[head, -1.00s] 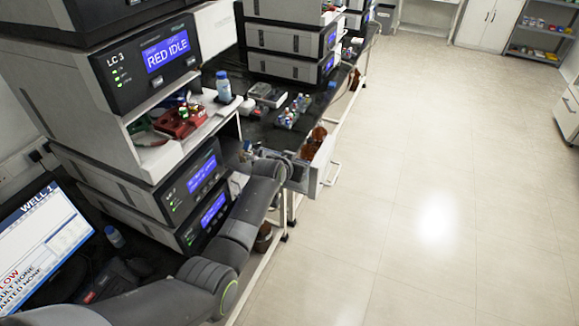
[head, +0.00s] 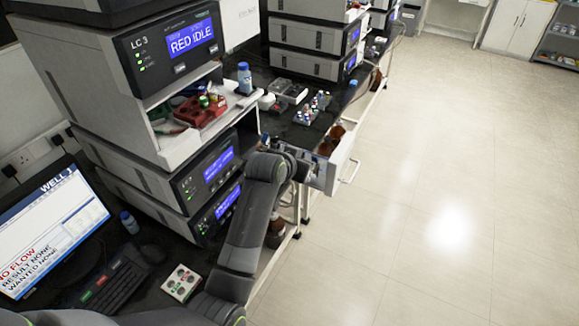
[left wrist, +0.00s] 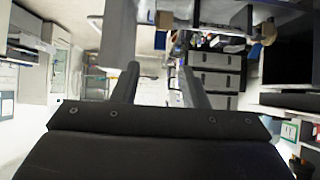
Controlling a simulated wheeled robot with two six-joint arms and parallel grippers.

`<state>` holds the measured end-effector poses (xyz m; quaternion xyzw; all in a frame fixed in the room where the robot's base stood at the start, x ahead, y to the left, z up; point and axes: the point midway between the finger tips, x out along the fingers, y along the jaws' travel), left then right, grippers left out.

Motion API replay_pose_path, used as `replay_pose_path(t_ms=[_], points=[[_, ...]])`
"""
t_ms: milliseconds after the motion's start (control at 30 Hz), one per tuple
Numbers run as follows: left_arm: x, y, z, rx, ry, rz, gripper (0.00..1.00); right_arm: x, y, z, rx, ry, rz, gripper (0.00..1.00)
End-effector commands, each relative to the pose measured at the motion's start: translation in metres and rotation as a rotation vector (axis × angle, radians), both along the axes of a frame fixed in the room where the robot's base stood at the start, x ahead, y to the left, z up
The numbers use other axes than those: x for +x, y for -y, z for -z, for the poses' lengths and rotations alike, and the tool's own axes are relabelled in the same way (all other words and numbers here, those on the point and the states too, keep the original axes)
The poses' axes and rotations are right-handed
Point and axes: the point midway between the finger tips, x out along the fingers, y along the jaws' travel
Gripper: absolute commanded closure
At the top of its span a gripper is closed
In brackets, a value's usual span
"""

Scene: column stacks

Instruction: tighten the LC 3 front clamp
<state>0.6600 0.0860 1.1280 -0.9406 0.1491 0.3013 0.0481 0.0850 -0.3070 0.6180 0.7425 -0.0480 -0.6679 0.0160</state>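The LC 3 unit (head: 165,62) stands at upper left in the head view, its blue screen reading RED IDLE. Below its screen is an open bay with a red holder (head: 200,112) carrying small capped items. I cannot make out the front clamp. My left arm reaches up from the bottom left past the lower modules, and its gripper (head: 308,172) is small and partly hidden beside an open drawer. In the left wrist view the left gripper's two fingers (left wrist: 160,74) are apart with nothing between them. My right gripper is not in view.
The open drawer (head: 338,165) holding brown bottles juts from the bench. A blue-capped bottle (head: 244,78) stands beside the bay, and a vial rack (head: 312,108) sits on the dark bench. A monitor (head: 50,235) and keyboard (head: 108,282) are at lower left. The floor at right is clear.

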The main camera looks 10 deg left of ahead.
Motion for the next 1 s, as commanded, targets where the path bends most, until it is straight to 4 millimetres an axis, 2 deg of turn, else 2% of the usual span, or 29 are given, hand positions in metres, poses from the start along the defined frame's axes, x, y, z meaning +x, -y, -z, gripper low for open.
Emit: replay_pose_path(t_ms=[300, 500, 933, 1000], points=[[-0.035, -0.011, -0.024, -0.002, 0.003, -0.002, 0.6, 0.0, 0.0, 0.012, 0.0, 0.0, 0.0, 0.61], [-0.049, -0.016, -0.036, -0.001, 0.001, -0.001, 0.6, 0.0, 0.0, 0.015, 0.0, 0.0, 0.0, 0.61], [-0.055, -0.018, -0.041, 0.0, -0.001, -0.001, 0.6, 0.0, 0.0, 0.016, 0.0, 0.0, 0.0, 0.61], [-0.055, -0.018, -0.041, 0.002, -0.002, 0.002, 0.68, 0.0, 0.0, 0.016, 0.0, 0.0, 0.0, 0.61]])
